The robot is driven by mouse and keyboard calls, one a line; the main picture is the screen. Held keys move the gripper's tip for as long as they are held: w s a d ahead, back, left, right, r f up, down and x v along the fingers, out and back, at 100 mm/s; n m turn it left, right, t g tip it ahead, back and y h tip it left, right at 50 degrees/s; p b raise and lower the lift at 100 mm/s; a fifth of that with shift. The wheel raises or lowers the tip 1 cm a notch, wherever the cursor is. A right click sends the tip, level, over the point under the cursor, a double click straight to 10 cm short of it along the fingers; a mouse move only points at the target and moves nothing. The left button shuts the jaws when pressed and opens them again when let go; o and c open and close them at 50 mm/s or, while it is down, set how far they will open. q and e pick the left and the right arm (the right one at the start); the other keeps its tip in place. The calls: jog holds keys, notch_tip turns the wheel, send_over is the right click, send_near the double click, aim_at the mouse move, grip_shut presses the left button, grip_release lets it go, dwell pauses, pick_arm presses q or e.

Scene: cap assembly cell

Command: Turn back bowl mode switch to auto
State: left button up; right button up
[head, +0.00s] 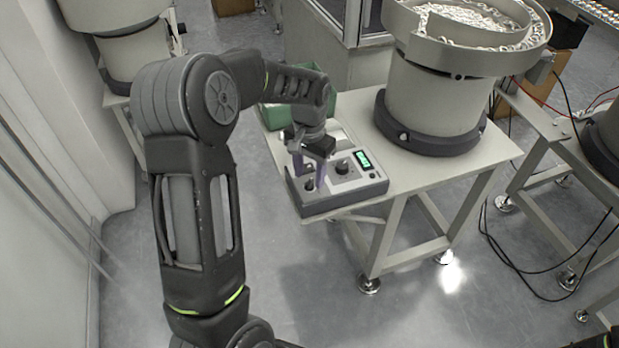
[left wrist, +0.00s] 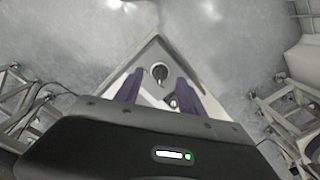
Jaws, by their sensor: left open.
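A grey control box (head: 350,185) sits at the near edge of the bowl feeder's table. It has a black knob (head: 309,184) at its left end, another black knob (head: 342,167) further right and a lit green display (head: 363,160). Labels are too small to read, so I cannot tell the mode switch's setting. My left gripper (head: 308,172) is open, pointing down over the left-end knob. In the left wrist view, a dark knob (left wrist: 159,74) shows between the purple fingers, just past their tips; contact is not visible.
The large round bowl feeder (head: 437,105), full of small parts, stands right of the box. A green bin (head: 278,115) is behind my left wrist. Another feeder (head: 120,50) stands at the back left. Cables lie on the floor at right.

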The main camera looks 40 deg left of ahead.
aim_at(310, 182)
pick_arm(q)
notch_tip(310, 182, up, 6)
jog(key=shift+f, duration=0.25)
dwell(0.5)
